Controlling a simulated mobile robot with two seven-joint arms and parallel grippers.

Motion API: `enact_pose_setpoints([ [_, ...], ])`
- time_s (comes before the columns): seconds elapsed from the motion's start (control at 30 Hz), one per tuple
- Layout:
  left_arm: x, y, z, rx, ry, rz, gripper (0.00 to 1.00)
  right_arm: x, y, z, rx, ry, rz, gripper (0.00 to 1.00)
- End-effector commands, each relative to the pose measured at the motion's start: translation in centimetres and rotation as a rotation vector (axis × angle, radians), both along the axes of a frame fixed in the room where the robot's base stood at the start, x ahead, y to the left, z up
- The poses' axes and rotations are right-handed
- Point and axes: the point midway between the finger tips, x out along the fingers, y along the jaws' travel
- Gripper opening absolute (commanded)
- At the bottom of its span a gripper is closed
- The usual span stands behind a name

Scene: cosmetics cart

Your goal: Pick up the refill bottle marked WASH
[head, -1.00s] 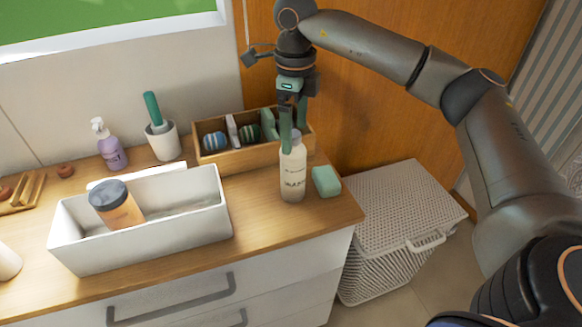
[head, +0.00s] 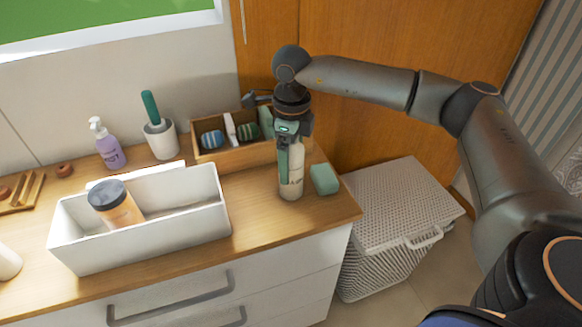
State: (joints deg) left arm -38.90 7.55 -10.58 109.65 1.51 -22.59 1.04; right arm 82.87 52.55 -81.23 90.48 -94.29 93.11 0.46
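The refill bottle (head: 294,186), pale with dark lettering, stands upright on the wooden counter near its right end. One finger covers part of its label, so I cannot read the whole word now. My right gripper (head: 290,168) points down over the bottle from above. One green finger lies along the bottle's left front side; the other finger is mostly hidden. I cannot tell whether the fingers press on the bottle. My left gripper is not in view.
A green soap block (head: 324,179) lies just right of the bottle. A wooden divided box (head: 240,159) stands close behind it. A white bin (head: 150,240) holding an orange jar (head: 115,204) is to the left. A purple pump bottle (head: 108,148) and a white cup (head: 161,142) stand farther back.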

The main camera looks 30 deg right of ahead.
Motion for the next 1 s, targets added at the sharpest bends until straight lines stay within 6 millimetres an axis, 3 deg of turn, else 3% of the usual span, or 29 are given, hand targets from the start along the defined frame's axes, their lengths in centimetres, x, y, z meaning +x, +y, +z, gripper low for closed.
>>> enact_pose_setpoints([
  [0.07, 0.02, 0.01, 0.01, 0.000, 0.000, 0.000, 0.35, 0.01, -0.01, 0.02, 0.000, 0.000, 0.000, 0.85],
  [0.8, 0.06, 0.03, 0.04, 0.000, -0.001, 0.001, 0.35, 0.00, 0.01, 0.06, 0.000, 0.000, 0.000, 0.02],
  [1.0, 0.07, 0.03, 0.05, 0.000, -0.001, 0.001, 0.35, 0.05, 0.02, 0.14, 0.000, -0.002, 0.000, 0.00],
])
